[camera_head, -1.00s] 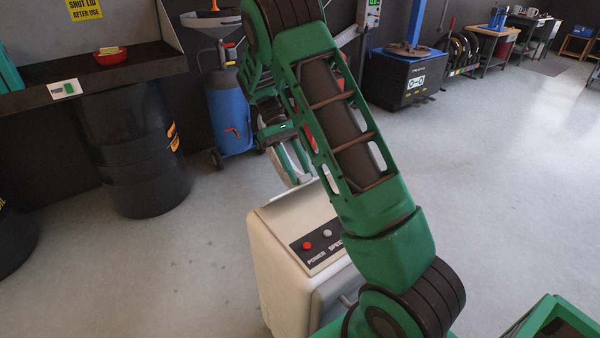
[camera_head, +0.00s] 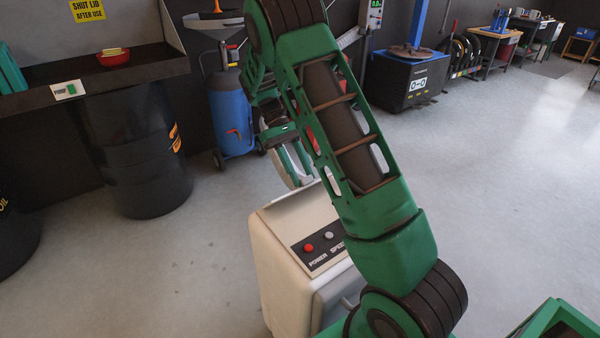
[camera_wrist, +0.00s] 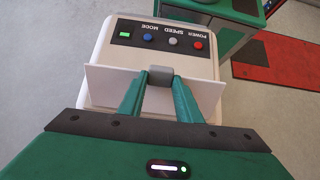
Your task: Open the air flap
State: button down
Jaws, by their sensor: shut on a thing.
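A cream-white machine cabinet (camera_head: 280,275) stands below my arm, with a dark control panel (camera_wrist: 160,38) on top. A grey tab (camera_wrist: 160,76) is at the middle of the flap's edge. My gripper (camera_wrist: 159,80) is shut on this tab, one green finger on each side. The flap appears tilted out toward the wrist camera; its exact angle is unclear. In the head view my arm hides most of the gripper and flap.
A black drum (camera_head: 135,155) and a blue tank on wheels (camera_head: 230,115) stand behind at left. A green cabinet (camera_wrist: 215,12) and a red mat (camera_wrist: 280,65) show in the wrist view. Open grey floor (camera_head: 520,190) lies to the right.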

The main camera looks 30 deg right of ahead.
jog(key=shift+r, duration=0.1)
jog(key=c, duration=1.3)
grip_release()
jog(key=shift+s, duration=0.1)
jog(key=shift+w+r, duration=0.35)
jog(key=shift+w, duration=0.15)
jog(key=v, duration=0.9)
jog(key=shift+w+r, duration=0.2)
jog(key=shift+r, duration=0.05)
jog(key=shift+c, duration=0.5)
